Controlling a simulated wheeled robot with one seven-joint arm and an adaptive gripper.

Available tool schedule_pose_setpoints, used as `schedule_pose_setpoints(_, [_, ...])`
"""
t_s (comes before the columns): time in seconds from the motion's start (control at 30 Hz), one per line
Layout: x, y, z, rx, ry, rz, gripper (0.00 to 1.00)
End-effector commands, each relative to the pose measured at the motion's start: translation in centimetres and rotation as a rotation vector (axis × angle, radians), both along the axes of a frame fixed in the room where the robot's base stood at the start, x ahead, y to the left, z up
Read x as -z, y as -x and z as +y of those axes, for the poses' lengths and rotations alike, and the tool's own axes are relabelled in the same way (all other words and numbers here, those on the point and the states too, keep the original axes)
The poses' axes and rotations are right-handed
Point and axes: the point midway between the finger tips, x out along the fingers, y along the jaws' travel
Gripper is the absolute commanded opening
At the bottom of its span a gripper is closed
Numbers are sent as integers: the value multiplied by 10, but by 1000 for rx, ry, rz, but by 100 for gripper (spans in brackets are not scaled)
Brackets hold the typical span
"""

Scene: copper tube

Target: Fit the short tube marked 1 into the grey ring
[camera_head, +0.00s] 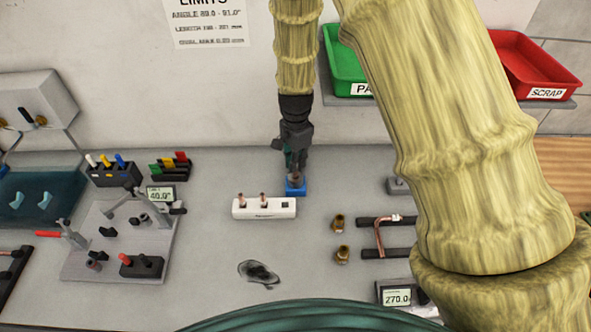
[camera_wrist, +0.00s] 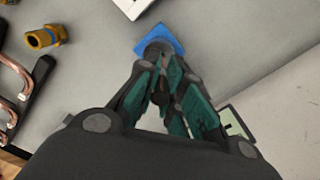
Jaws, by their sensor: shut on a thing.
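My gripper (camera_head: 295,166) points down just above a small blue block (camera_head: 297,189) behind the white holder. The grey ring (camera_wrist: 158,48) sits on the blue block, which also shows in the wrist view (camera_wrist: 142,47). In the wrist view my gripper (camera_wrist: 162,72) has its fingers closed together beside the ring, shut on a short tube that is mostly hidden between them. The number on the tube cannot be read. Whether the tube touches or has entered the ring cannot be told.
The white holder (camera_head: 262,213) carries two upright copper tubes and one dark square slot. Two brass fittings (camera_head: 341,254) stand right of it, near a bent copper tube (camera_head: 379,236) on black rests. A metal fixture plate (camera_head: 75,262) is at the left. The front middle bench is mostly clear.

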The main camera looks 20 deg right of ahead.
Motion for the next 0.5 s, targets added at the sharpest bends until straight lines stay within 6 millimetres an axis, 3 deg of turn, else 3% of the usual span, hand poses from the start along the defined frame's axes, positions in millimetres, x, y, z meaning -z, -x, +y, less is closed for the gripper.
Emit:
schedule_pose_setpoints(0.3, [32,2,0,0,0,2,0])
schedule_pose_setpoints(0.5, [35,1,0,0,-1,1,0])
